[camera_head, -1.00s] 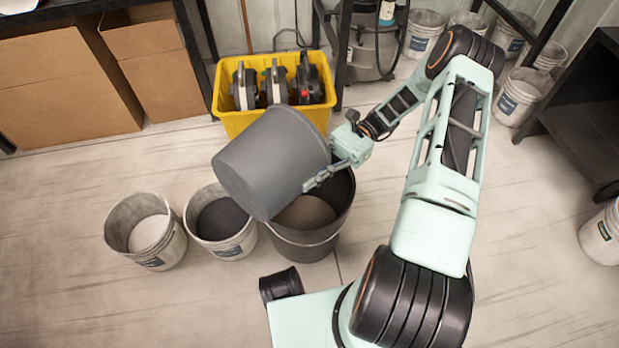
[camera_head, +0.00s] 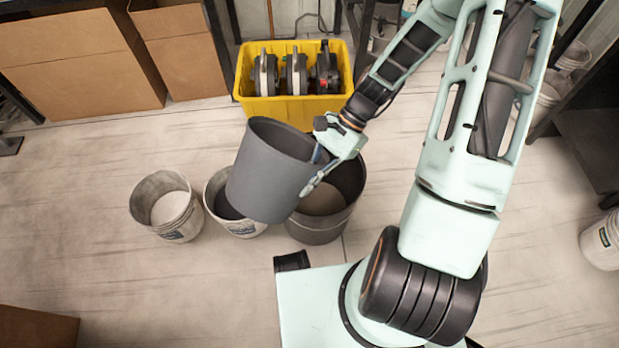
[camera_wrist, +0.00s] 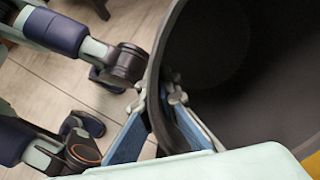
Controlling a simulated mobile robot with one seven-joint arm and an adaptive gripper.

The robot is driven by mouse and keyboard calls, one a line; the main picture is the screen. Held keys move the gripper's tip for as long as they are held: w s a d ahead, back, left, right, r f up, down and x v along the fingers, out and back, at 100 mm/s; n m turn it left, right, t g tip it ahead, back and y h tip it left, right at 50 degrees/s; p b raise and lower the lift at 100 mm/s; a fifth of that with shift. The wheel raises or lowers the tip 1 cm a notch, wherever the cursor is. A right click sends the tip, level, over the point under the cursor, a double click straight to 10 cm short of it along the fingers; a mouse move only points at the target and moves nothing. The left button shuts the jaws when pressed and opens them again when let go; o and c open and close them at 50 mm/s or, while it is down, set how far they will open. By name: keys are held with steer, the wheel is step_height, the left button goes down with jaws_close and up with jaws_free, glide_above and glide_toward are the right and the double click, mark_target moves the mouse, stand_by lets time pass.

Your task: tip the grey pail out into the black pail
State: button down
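The grey pail (camera_head: 268,182) is held in the air, left of and partly over the black pail, slightly tilted. My gripper (camera_head: 316,172) is shut on its rim at the right side. In the wrist view, the blue-padded fingers (camera_wrist: 150,130) sit on both sides of the pail wall, and the visible part of the dark inside (camera_wrist: 240,70) looks empty. The black pail (camera_head: 318,233) stands upright on the floor below my gripper, with a brownish fill (camera_head: 322,199) inside. Its left part is hidden behind the grey pail.
Two white buckets stand to the left, one with pale contents (camera_head: 170,208) and one with dark contents (camera_head: 238,222), partly covered by the grey pail. A yellow bin (camera_head: 290,108) with tools stands behind. Cardboard boxes (camera_head: 75,60) are at back left.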

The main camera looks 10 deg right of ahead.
steer(key=shift+s+a+r+t+h, duration=0.1)
steer(key=shift+s+a+t+h, duration=0.1)
steer(key=shift+a+t+h, duration=0.3)
steer(key=shift+d+r+h, duration=0.15)
steer(key=shift+d+h, duration=0.1)
steer(key=shift+h, duration=0.15)
steer(key=t+h, duration=0.1)
steer(key=h, duration=0.1)
steer(key=t+h, duration=0.1)
steer(key=shift+w+d+f+t, duration=0.25)
steer(key=shift+w+d+t, duration=0.05)
steer(key=shift+d, duration=0.1)
steer(key=shift+w+d+t+h+p, duration=0.15)
steer(key=shift+t+h+p, duration=0.3)
steer(key=shift+h, duration=0.25)
steer(key=shift+w+d+t+h, duration=0.15)
steer(key=shift+t+h, duration=0.1)
steer(key=shift+h, duration=0.15)
